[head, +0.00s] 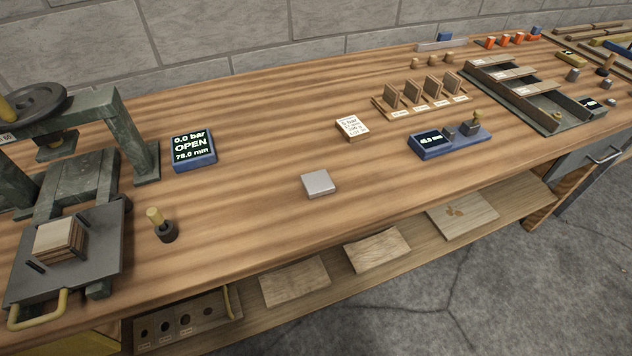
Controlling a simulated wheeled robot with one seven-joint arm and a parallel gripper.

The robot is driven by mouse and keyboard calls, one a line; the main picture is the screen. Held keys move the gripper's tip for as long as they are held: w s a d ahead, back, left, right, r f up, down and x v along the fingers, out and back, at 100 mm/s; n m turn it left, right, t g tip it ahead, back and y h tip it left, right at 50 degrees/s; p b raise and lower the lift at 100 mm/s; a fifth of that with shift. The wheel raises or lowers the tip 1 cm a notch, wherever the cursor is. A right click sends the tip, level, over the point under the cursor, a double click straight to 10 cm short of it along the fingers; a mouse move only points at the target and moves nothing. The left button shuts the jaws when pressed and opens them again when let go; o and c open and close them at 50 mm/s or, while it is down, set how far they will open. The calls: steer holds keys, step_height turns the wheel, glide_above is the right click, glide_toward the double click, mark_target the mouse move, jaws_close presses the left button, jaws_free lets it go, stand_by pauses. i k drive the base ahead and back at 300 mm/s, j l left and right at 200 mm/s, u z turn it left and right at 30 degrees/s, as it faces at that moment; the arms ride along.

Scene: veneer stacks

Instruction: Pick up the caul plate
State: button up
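The caul plate appears to be the small, light grey square plate (319,183) lying flat near the front middle of the wooden bench (262,215). Nothing touches it or lies on it. A stack of veneer squares (60,240) sits on the dark press tray (105,255) at the left. My gripper is not in the head view.
The press (100,130) stands at the left; its blue display (193,149) reads OPEN. A small pot with a brush (161,225), a white label block (352,128) and a blue gauge (450,140) stand around the plate. Bare bench surrounds it.

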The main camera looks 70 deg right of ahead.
mark_target(318, 183)
steer(key=k+l+z, duration=0.75)
steer(key=k+l, duration=0.35)
steer(key=l, duration=0.15)
